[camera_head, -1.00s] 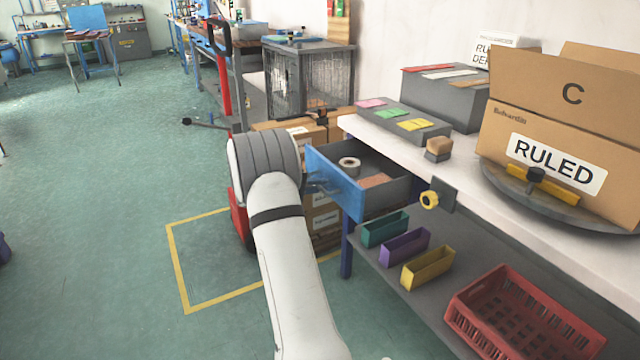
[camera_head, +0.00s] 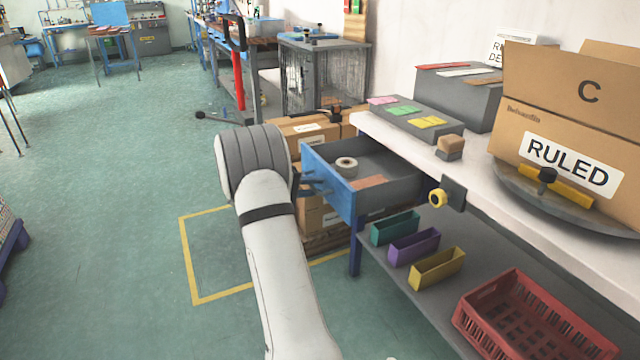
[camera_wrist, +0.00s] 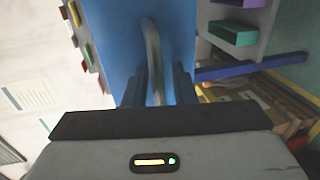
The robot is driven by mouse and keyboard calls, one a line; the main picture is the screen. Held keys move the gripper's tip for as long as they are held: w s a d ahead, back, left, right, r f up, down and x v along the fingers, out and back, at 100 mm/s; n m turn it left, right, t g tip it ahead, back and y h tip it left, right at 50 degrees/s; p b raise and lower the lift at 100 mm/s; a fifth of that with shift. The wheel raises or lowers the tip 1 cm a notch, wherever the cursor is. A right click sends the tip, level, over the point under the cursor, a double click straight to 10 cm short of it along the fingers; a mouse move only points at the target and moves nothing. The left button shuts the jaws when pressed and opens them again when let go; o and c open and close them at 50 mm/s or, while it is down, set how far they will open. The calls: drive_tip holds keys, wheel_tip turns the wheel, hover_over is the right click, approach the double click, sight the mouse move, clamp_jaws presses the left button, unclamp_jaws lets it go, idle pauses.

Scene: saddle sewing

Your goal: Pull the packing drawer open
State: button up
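The packing drawer has a blue front (camera_head: 327,182) and grey sides, and stands well out from under the white worktop. Its blue front also fills the upper middle of the wrist view (camera_wrist: 120,40). The drawer's bar handle (camera_wrist: 152,45) runs between the two dark fingers of my gripper (camera_wrist: 158,88), which look closed around it. In the head view, my gripper (camera_head: 306,184) is at the handle, mostly hidden behind my wrist. Inside the drawer are a roll of tape (camera_head: 347,166) and a flat brownish piece (camera_head: 368,182).
Teal (camera_head: 395,229), purple (camera_head: 414,247) and yellow bins (camera_head: 437,269) and a red crate (camera_head: 520,318) stand on the lower shelf. Cardboard boxes (camera_head: 312,212) stand behind the drawer. A carton marked RULED (camera_head: 540,110) is on the worktop (camera_head: 470,165). Open floor (camera_head: 120,220) lies left.

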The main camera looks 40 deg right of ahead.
drive_tip(key=shift+r, duration=0.1)
drive_tip(key=shift+w+a, duration=0.1)
drive_tip(key=p+v, duration=0.1)
drive_tip(key=v, duration=0.6)
drive_tip(key=shift+a+p, duration=0.3)
drive_tip(key=shift+p, duration=0.1)
drive_tip(key=shift+r, duration=0.1)
drive_tip(key=s+a+r+n+t+y+p, duration=0.1)
drive_tip(key=s+a+r+t+y+p, duration=0.1)
drive_tip(key=s+a+r+y+p, duration=0.3)
drive_tip(key=s+a+r+n+t+y+p, duration=0.1)
drive_tip(key=s+a+r+t+y+p, duration=0.2)
drive_tip(key=s+a+r+p, duration=0.9)
drive_tip(key=s+a+r+n+t+y+p, duration=0.1)
drive_tip(key=s+a+r+y+p, duration=0.5)
drive_tip(key=a+r, duration=0.7)
drive_tip(key=s+a+t+p, duration=0.1)
drive_tip(key=s+a+p, duration=0.1)
drive_tip(key=a+p, duration=0.1)
drive_tip(key=shift+s+a+r+n+y+p, duration=0.15)
drive_tip(key=shift+a+r+n+y+p, duration=0.2)
drive_tip(key=shift+a, duration=0.25)
